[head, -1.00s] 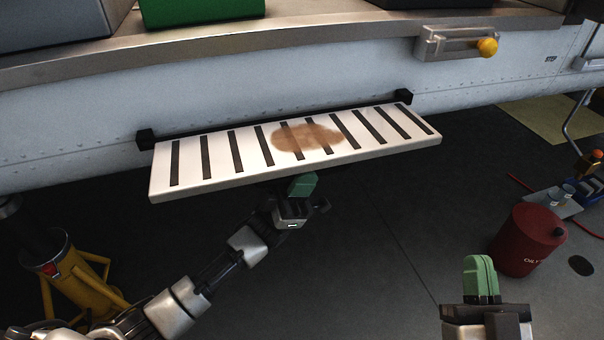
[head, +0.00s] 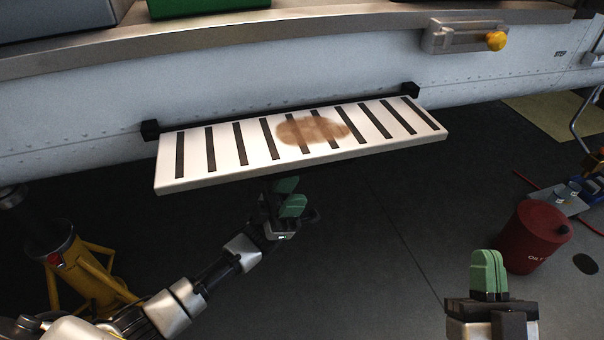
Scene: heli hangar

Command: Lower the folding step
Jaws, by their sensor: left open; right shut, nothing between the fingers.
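The folding step (head: 230,172) is a white board with black grip strips and a brown stain. It is hinged at two black brackets on the pale fuselage side and sticks out nearly level, its near edge towards me. My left gripper (head: 290,195) is just below the step's near edge, around its middle, with its green fingers apart and nothing between them. I cannot tell whether a finger touches the underside. My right gripper (head: 488,272) is at the lower right, shut and empty, well away from the step.
A red oily-waste can (head: 533,238) stands on the dark floor at the right. A yellow jack (head: 85,275) stands at the lower left. A handle with a yellow knob (head: 496,41) is on the fuselage (head: 300,65) above. The floor below the step looks clear.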

